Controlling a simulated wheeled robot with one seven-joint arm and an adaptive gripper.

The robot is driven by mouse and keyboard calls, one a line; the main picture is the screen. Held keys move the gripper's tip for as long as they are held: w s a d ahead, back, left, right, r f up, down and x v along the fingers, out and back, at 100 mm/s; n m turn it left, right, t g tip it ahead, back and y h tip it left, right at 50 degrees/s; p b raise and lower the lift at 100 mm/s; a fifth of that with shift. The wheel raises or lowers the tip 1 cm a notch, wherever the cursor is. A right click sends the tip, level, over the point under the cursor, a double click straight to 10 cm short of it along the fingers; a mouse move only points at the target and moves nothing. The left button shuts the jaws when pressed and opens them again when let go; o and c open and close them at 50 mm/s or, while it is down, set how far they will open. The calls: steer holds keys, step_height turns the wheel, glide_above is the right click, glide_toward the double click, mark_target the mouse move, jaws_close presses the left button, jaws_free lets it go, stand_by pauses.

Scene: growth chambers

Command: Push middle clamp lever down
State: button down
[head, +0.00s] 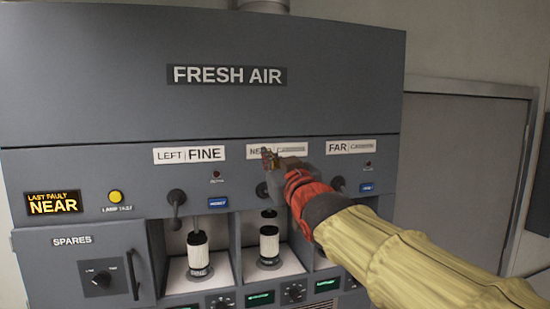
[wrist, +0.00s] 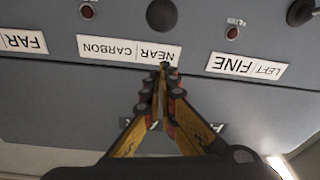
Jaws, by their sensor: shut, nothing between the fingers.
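The middle clamp lever (head: 262,190) is a dark knob below the NEAR CARBON label (head: 259,152), partly hidden by my gripper in the head view. In the upside-down wrist view the lever (wrist: 162,15) is a dark round end beyond my fingertips. My gripper (head: 268,159) is shut and empty, with its tips in front of the label and above the lever. In the wrist view the shut fingertips (wrist: 163,70) overlap the label's edge; I cannot tell whether they touch the panel. Below the lever, a white cartridge (head: 269,243) stands upright in the middle bay.
The left lever (head: 176,197) and far lever (head: 338,184) flank the middle one. Another cartridge (head: 197,252) stands in the left bay. A SPARES door (head: 72,262) is at lower left. The NEAR fault display (head: 53,203) is lit.

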steer(key=f, duration=0.2)
steer(key=d+f, duration=0.1)
steer(key=shift+s+f, duration=0.15)
steer(key=shift+s, duration=0.2)
steer(key=shift+f, duration=0.2)
steer(key=shift+s+f+b, duration=0.1)
steer(key=shift+s+b, duration=0.05)
steer(key=shift+b, duration=0.95)
